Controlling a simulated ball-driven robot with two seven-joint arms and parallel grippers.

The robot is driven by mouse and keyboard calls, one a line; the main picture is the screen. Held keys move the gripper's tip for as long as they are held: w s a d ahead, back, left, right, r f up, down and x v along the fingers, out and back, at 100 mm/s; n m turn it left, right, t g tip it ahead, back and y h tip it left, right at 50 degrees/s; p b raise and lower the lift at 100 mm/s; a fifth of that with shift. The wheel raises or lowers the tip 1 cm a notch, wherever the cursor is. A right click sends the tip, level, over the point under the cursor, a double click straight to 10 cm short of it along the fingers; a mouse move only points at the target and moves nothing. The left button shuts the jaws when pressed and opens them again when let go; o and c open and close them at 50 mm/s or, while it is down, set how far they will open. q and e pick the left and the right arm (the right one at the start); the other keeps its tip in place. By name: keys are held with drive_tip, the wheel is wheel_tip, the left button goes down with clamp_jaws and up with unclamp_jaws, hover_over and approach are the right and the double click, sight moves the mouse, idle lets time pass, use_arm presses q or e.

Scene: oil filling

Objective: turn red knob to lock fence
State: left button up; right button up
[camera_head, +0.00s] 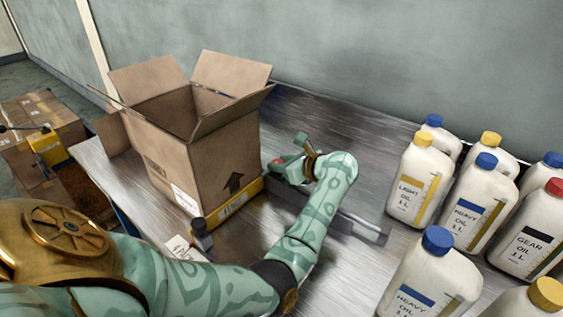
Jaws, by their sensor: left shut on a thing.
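My left arm reaches in from the left and bends over the metal table. Its gripper (290,166) is at the right side of the open cardboard box, low near the table, and is shut on the red knob (276,161). Only a small red part of the knob shows; the gripper hides the rest. A metal fence bar (362,226) runs along the table, partly behind my forearm. A yellow strip (240,200) lies along the box's lower front edge. My right gripper is not in view.
The cardboard box (200,150) stands with its flaps up. Several white oil bottles (415,180) with blue, yellow and red caps crowd the right side. A small dark block (201,236) and a white label (184,250) are near my forearm. Cartons (40,115) stand at far left.

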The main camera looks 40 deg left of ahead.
use_arm(q)
drive_tip(key=m+t+p, duration=0.2)
drive_tip(key=t, duration=0.1)
drive_tip(key=m+t+p, duration=0.1)
drive_tip(key=m, duration=0.1)
drive_tip(key=shift+s+r+t+h, duration=0.35)
drive_tip(key=shift+t+h, duration=0.05)
drive_tip(key=m+t+h+p, duration=0.1)
drive_tip(key=m+t, duration=0.1)
drive_tip(key=m+t+h+p, duration=0.1)
drive_tip(key=p, duration=0.1)
drive_tip(key=shift+s+a+m+t+p, duration=0.2)
drive_tip(key=shift+m+t+p, duration=0.1)
drive_tip(key=shift+m+t, duration=0.1)
drive_tip(key=shift+a+f+m+t+h+p, duration=0.1)
drive_tip(key=shift+m+t+h+p, duration=0.85)
drive_tip(key=shift+m+p, duration=0.25)
drive_tip(key=shift+f+m+t+h+p, duration=0.15)
drive_tip(key=shift+m+t+h+p, duration=0.2)
drive_tip(key=shift+m+p, duration=0.05)
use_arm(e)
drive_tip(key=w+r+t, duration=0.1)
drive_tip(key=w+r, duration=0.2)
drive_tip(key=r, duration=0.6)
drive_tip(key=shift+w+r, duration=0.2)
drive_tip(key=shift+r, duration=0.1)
use_arm(q)
drive_tip(key=o, duration=1)
